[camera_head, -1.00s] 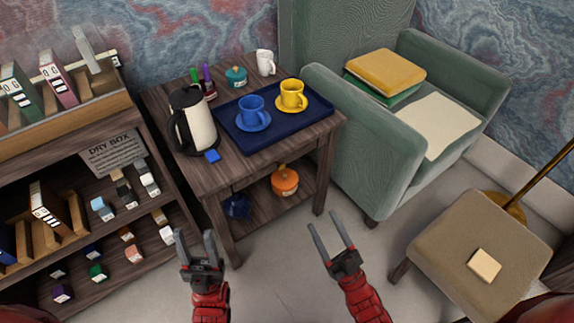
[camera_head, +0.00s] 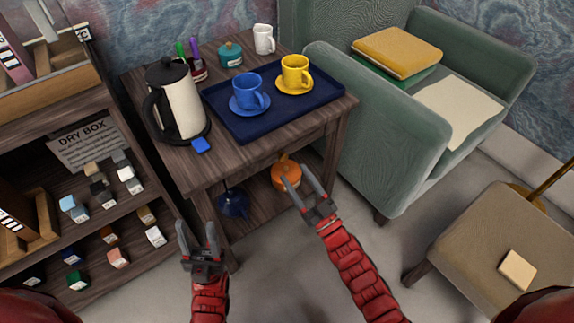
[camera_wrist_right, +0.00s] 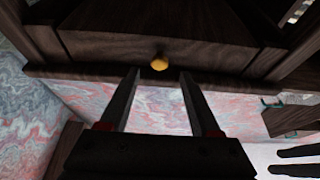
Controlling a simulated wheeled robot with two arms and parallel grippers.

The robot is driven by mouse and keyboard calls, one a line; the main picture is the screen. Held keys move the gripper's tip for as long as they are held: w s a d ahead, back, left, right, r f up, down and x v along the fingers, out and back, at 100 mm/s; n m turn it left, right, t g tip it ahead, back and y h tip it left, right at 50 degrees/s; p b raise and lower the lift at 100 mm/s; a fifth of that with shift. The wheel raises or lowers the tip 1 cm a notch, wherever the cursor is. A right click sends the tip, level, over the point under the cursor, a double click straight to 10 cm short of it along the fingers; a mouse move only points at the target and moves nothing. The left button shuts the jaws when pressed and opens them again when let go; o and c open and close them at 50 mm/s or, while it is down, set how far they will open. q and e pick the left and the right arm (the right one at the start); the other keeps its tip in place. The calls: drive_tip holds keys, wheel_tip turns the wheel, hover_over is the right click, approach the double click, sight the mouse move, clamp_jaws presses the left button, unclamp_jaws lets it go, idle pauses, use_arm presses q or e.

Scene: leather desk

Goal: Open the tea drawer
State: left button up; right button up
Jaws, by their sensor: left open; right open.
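The small wooden tea table (camera_head: 285,134) stands in the middle of the head view. Its drawer front (camera_wrist_right: 150,40) shows in the right wrist view, flush with the frame, with a round brass knob (camera_wrist_right: 159,63). My right gripper (camera_head: 302,182) is open and empty in front of the table. In the right wrist view its fingers (camera_wrist_right: 159,75) point toward the knob, which appears between and just beyond the tips, apart from them. My left gripper (camera_head: 196,227) is open and empty, low near the table's front left leg. The drawer front is hard to make out in the head view.
A blue tray (camera_head: 240,133) with a blue cup (camera_head: 248,91) and a yellow cup (camera_head: 295,71) lies on the tabletop beside a kettle (camera_head: 182,105). An orange pot (camera_head: 284,175) sits on the lower shelf. A shelf unit (camera_head: 60,125) stands left and a green armchair (camera_head: 385,130) right.

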sight(285, 159)
drive_tip(key=b+x, duration=0.1)
drive_tip(key=x, duration=0.4)
drive_tip(key=shift+w, duration=0.1)
clamp_jaws()
idle(1.3)
